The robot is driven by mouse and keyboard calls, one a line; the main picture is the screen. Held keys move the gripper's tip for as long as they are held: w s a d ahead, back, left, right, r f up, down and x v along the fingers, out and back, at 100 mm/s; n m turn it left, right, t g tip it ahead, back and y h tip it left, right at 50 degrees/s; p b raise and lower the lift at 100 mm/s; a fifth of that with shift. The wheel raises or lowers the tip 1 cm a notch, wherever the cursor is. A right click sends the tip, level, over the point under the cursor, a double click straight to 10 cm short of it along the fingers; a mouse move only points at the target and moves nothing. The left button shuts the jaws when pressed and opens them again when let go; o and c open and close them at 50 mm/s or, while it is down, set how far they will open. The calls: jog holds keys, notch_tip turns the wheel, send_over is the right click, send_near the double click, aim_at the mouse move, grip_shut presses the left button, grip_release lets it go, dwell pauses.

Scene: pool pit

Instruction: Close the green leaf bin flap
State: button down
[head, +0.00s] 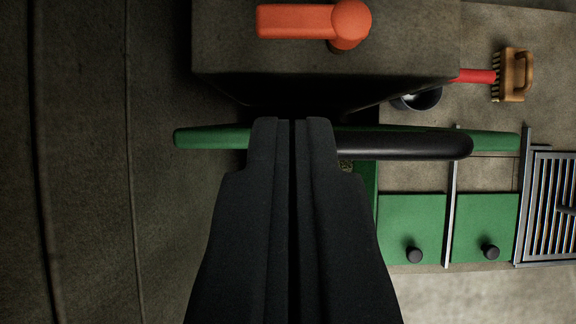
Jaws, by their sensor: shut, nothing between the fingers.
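The green flap (212,138) shows nearly edge-on as a long thin green bar across the middle of the head view. A thick black handle or rail (405,146) runs along its right half. A strip of green bin wall (367,205) shows below it, partly hidden by my gripper. My gripper (292,122) is shut and empty, pointing up the picture. Its fingertips overlap the flap's middle, just left of the black handle. I cannot tell whether they touch it. The bin's opening is hidden.
A grey-brown block with an orange lever (295,21) stands just beyond the fingertips. The left side is bare dark surface.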

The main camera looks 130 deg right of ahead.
jog(key=shift+x, duration=1.9)
